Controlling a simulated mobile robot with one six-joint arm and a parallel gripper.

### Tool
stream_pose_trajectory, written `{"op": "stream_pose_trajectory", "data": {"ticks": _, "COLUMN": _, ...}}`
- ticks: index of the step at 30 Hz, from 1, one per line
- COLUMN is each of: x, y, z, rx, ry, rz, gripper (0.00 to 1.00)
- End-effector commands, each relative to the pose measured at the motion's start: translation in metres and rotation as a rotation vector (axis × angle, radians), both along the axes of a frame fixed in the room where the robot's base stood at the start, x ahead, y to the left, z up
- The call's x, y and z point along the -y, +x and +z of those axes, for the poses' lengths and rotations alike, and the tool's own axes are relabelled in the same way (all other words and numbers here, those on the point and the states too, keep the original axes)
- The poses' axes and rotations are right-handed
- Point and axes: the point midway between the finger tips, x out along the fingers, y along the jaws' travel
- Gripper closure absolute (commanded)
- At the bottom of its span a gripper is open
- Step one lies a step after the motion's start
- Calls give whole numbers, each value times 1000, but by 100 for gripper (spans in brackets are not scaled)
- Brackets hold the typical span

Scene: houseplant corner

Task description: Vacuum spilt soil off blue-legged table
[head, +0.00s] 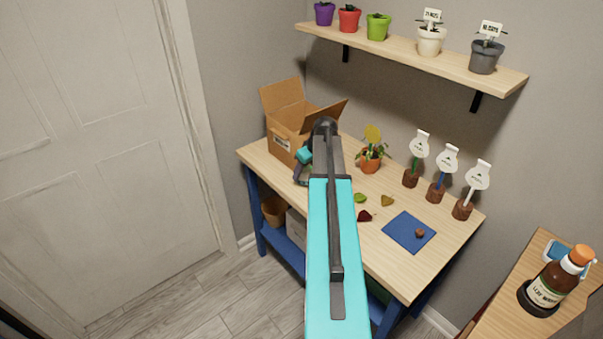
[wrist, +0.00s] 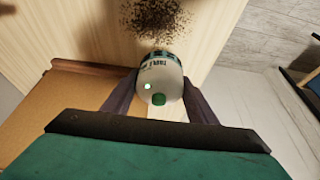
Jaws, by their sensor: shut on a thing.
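The blue-legged table (head: 420,277) has a pale wooden top, which also shows in the wrist view (wrist: 75,35). Dark spilt soil (wrist: 152,17) lies scattered on it at the top of the wrist view. My gripper (wrist: 157,88) is shut on a small round white table vacuum (wrist: 160,72), which has a dark band, a green button and a lit green light. The vacuum is right beside the near edge of the soil; I cannot tell whether it touches the table. In the head view my arm hides the soil and most of the gripper.
An open cardboard box (head: 285,137) stands at the table's back left, close to my gripper. A potted yellow plant (head: 370,162), several leaves, a blue mat (head: 400,236) and three labelled stands (head: 436,192) occupy the right part. A shelf (head: 400,52) of pots hangs above.

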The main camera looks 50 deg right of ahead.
Motion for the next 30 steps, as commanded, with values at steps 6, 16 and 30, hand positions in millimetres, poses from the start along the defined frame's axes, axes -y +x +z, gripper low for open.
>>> {"op": "stream_pose_trajectory", "data": {"ticks": 6, "x": 0, "y": 0, "z": -3, "rx": 0, "ry": 0, "rz": 0, "gripper": 69}}
{"op": "stream_pose_trajectory", "data": {"ticks": 16, "x": 0, "y": 0, "z": -7, "rx": 0, "ry": 0, "rz": 0, "gripper": 69}}
{"op": "stream_pose_trajectory", "data": {"ticks": 30, "x": 0, "y": 0, "z": -13, "rx": 1, "ry": 0, "rz": 1, "gripper": 69}}
